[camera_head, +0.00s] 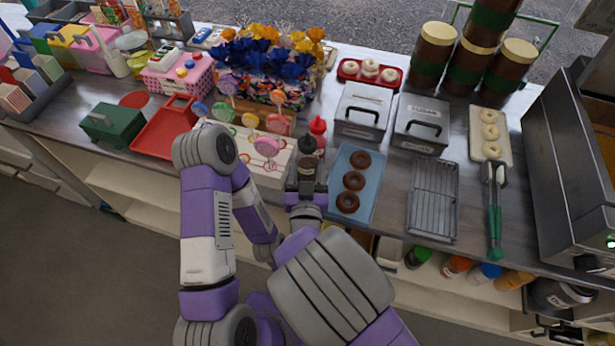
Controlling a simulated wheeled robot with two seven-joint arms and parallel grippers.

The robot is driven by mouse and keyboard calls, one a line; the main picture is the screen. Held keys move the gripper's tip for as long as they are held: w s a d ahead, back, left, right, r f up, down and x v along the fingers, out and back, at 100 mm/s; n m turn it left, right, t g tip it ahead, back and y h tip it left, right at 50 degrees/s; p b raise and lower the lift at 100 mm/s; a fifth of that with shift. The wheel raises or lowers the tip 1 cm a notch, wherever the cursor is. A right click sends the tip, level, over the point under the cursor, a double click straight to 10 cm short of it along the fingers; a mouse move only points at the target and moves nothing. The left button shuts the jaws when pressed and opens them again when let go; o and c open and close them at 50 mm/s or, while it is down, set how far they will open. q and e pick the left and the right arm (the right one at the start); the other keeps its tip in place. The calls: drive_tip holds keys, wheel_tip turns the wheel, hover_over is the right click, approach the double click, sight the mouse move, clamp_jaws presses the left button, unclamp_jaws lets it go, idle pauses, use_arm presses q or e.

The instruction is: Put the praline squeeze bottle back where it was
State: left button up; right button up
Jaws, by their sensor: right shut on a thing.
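The praline squeeze bottle (308,147), dark brown with a dark cap, stands roughly upright between the white lollipop stand and a light blue tray. My right gripper (306,184) is shut on it from the front side of the counter and hides its lower part. I cannot tell whether its base touches the counter. A red squeeze bottle (317,127) is just behind it, partly hidden. My left arm is folded in front of the lollipop stand, and its gripper does not show.
The blue tray (366,205) with three chocolate doughnuts lies close to the right. The lollipop stand (268,180) is close to the left. Two lidded metal bins (361,111) (421,123) stand behind right. A wire rack (433,200) and green-handled tongs (495,210) lie farther right.

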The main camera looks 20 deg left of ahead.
sight(307, 178)
wheel_tip(307, 178, down, 3)
drive_tip(key=shift+f+b, duration=0.1)
drive_tip(key=shift+b, duration=0.35)
use_arm(q)
drive_tip(key=shift+f, duration=0.55)
drive_tip(key=shift+f, duration=0.1)
use_arm(e)
drive_tip(key=shift+f, duration=0.15)
drive_tip(key=o, duration=0.7)
drive_tip(key=shift+o, duration=0.2)
drive_tip(key=shift+r, duration=0.3)
